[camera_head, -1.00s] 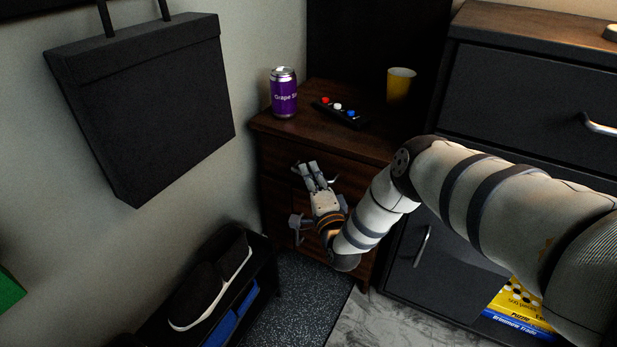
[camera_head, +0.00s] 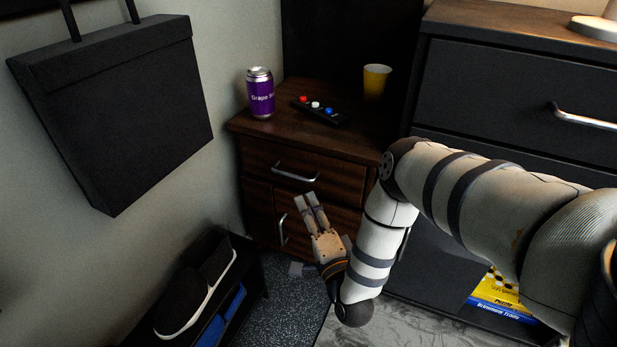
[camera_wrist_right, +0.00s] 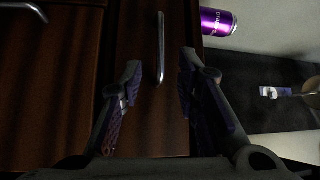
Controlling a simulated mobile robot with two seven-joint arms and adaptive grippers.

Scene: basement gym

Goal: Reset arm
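My right arm comes in from the right in the head view. My right gripper (camera_head: 311,202) is in front of the small wooden cabinet (camera_head: 262,157), below its upper drawer handle (camera_head: 296,172). Its two fingers stand apart with nothing between them. In the right wrist view, the right gripper (camera_wrist_right: 159,88) shows open, with a metal handle (camera_wrist_right: 161,48) on the wood front beyond the gap. I cannot tell whether the fingertips are clear of the lower cabinet front. My left gripper is not in view.
A purple can (camera_head: 260,93), a remote-like controller (camera_head: 320,110) and a yellow cup (camera_head: 376,81) stand on the cabinet. A dark dresser (camera_head: 500,95) is right, a black hanging box (camera_head: 115,110) left. A low shoe rack (camera_head: 254,284) stands below.

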